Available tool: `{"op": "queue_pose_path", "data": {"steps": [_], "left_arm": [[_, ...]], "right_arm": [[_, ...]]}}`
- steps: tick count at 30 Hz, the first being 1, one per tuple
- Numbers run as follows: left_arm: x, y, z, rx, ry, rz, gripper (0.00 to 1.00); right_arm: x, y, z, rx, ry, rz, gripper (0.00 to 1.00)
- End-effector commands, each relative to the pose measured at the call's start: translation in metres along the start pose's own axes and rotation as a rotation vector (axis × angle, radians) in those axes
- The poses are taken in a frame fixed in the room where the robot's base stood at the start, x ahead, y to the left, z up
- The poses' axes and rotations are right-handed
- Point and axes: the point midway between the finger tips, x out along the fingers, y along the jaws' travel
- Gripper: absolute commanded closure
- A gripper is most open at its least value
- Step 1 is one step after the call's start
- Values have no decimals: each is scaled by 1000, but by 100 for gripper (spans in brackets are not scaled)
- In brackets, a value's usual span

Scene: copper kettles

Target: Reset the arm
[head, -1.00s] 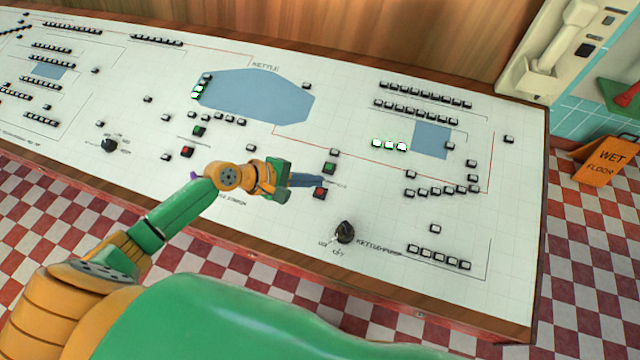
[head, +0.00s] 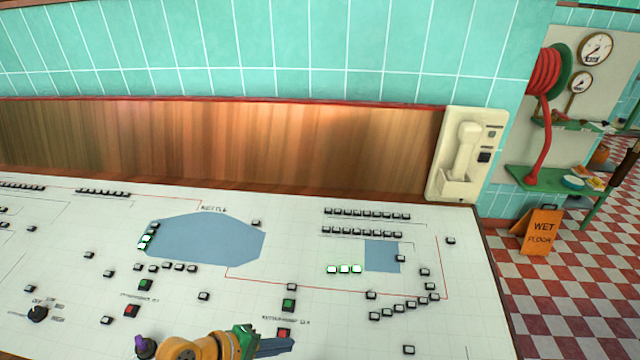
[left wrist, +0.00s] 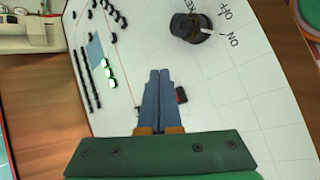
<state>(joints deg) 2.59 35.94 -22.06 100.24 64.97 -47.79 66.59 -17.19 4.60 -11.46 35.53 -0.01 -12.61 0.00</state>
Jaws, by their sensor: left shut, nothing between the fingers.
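My left gripper (head: 276,346) shows at the bottom of the head view, over the white control panel (head: 330,300), by a red button (head: 284,333). In the left wrist view its two blue-grey fingers (left wrist: 158,82) lie together, shut and empty, with the panel behind them. A red button shows just right of the fingers in that view, partly hidden. A dark rotary knob (left wrist: 190,26) marked ON and OFF is at the top there. I cannot tell if the fingers touch the panel. My right gripper is not in view.
The panel carries many small buttons, a green button (head: 289,304) and blue shapes (head: 205,240). A cream telephone (head: 467,155) hangs on the wall behind. An orange wet-floor sign (head: 539,230) stands right of the panel on checked floor.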

Motion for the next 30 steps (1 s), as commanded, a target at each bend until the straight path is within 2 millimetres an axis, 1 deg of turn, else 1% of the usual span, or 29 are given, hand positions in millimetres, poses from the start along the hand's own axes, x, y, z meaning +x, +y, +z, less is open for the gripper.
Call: {"op": "queue_pose_path", "data": {"steps": [1,3,6,9,11,14,15,17,18,21,26,29,30], "left_arm": [[4,-15,25,164,-22,-45,100],[2,-34,47,417,-20,-117,100],[-9,-55,60,694,7,-219,100],[-26,-73,62,898,42,-337,100],[-40,-84,60,993,60,-420,100],[-69,-103,55,1112,77,-573,100],[-82,-111,53,1146,77,-638,100],[-101,-122,51,1181,71,-731,100],[-91,-131,46,1186,61,-742,100],[-68,-150,36,1183,45,-747,100],[-36,-184,25,1177,20,-757,100],[-17,-210,20,1173,2,-765,100],[-8,-222,18,1171,-5,-768,100]], "right_arm": [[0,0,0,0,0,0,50],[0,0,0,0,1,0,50],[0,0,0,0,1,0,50],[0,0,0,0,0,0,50],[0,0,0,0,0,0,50],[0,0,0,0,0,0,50],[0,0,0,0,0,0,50],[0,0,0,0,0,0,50],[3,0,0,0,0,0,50],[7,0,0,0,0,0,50],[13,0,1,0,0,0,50],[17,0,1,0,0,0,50],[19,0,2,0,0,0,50]]}}
